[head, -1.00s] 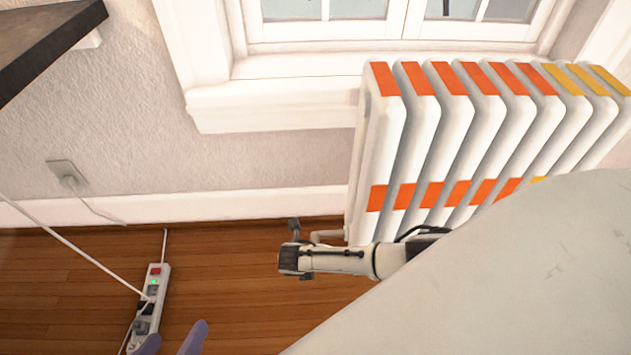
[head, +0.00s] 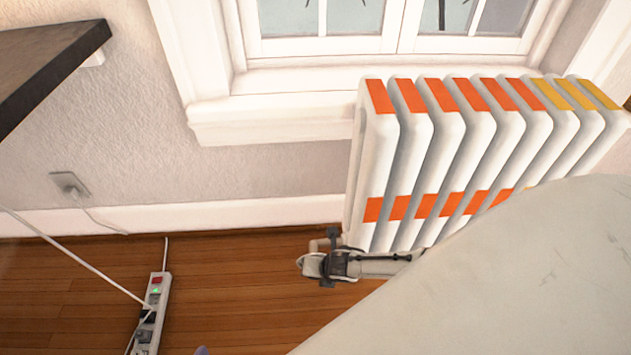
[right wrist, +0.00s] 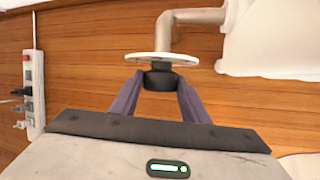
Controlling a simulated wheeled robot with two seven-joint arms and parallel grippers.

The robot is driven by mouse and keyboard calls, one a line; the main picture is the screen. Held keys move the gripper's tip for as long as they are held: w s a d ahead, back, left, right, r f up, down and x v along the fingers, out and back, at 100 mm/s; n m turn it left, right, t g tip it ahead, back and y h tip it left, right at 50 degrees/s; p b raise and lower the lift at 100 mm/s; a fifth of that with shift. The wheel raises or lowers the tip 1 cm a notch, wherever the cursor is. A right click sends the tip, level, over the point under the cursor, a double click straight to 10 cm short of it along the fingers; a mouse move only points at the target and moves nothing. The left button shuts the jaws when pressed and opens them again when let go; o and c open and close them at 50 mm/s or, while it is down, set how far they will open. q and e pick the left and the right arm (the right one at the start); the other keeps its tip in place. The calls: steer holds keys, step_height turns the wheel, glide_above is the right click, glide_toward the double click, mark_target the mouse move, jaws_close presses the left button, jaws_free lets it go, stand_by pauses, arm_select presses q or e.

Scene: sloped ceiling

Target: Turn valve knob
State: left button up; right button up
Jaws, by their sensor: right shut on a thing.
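In the right wrist view the valve knob (right wrist: 163,79) is a small black cylinder below a thin white disc (right wrist: 161,59). A grey pipe (right wrist: 186,20) bends from the disc toward the radiator. My right gripper (right wrist: 162,86) is shut on the knob, with one purple-grey finger against each side. In the head view the valve (head: 313,264) is a small white and dark cluster at the radiator's lower left. My right arm's pale bulk hides the lower right, and I cannot separate knob from gripper there. Only a purple-grey tip of my left gripper (head: 201,351) shows at the bottom edge.
The white radiator (head: 378,160) with orange and yellow bands stands below the window (head: 325,75). A power strip (head: 157,288) with cords lies on the wooden floor to the left. A dark shelf (head: 45,60) juts in at top left. Floor between strip and valve is clear.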

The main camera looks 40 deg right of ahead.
steer(key=shift+s+d+f+t+y+b, duration=0.15)
steer(key=shift+d+t+y+b, duration=0.2)
steer(key=shift+y, duration=0.25)
arm_select(q)
steer(key=shift+w+d+r+h, duration=0.25)
steer(key=shift+d+r+h, duration=0.05)
steer(key=shift+r, duration=0.35)
arm_select(e)
steer(key=shift+t+y, duration=0.25)
steer(key=shift+y, duration=0.05)
steer(key=o, duration=1)
arm_select(q)
steer(key=shift+f, duration=0.1)
arm_select(e)
steer(key=shift+o, duration=0.2)
steer(key=shift+a, duration=0.1)
arm_select(q)
steer(key=shift+s, duration=0.1)
